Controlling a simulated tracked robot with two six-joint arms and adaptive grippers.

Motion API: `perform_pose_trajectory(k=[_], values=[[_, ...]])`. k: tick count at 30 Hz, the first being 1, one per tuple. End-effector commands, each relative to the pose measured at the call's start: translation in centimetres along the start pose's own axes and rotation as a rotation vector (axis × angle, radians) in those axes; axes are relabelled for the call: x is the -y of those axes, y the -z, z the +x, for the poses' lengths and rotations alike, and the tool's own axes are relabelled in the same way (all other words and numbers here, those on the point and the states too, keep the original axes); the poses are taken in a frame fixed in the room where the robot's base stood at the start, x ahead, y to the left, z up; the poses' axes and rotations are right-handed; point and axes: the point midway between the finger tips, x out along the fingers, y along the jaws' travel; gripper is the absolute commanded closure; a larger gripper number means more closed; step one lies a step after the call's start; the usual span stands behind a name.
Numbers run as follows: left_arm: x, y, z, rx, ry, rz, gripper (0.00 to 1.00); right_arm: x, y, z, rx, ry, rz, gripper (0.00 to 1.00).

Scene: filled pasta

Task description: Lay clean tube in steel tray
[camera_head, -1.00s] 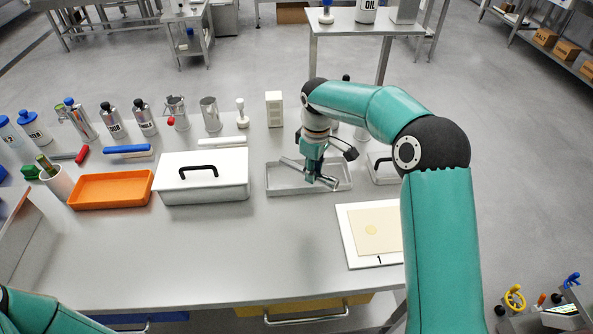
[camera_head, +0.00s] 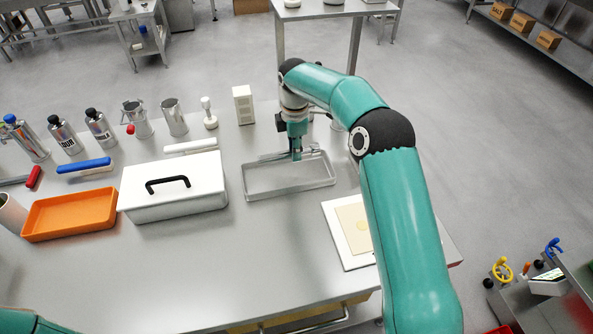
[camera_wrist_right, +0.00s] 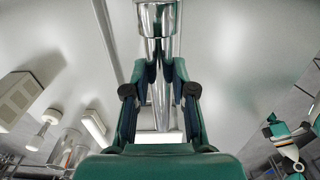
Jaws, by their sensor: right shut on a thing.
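The steel tray (camera_head: 285,180) is a shallow grey rectangle on the bench, right of the white lidded box. My right gripper (camera_head: 296,153) points down at the tray's back side. It is shut on a shiny steel tube (camera_head: 272,157), which lies roughly along the tray's back rim in the head view. In the right wrist view, the tube (camera_wrist_right: 160,85) runs between the two fingers (camera_wrist_right: 160,85). Whether the tube touches the tray is too small to tell. My left gripper is out of view; only a bit of that arm shows.
The white box (camera_head: 175,190) with a black handle stands close left of the tray, with an orange tray (camera_head: 68,215) further left. A white board (camera_head: 340,240) with a pale sheet lies front right. Bottles and metal jugs line the back. The front middle bench is clear.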

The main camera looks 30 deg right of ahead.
Motion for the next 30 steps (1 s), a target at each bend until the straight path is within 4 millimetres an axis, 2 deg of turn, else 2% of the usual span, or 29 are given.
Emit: perform_pose_trajectory(k=[1,4,13,19,30], values=[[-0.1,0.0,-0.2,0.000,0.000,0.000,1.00,0.1,0.0,1.2,0.001,0.004,0.000,1.00],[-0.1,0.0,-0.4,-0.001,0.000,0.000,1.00,0.0,0.1,3.0,0.001,0.002,-0.003,1.00],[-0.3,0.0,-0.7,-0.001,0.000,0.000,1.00,0.0,0.1,5.6,0.001,0.001,-0.002,1.00],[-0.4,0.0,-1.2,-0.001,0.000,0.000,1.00,-0.1,0.2,8.3,0.001,0.001,-0.002,1.00],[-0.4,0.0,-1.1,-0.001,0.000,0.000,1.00,-0.1,0.2,9.1,0.000,-0.002,-0.002,1.00]])
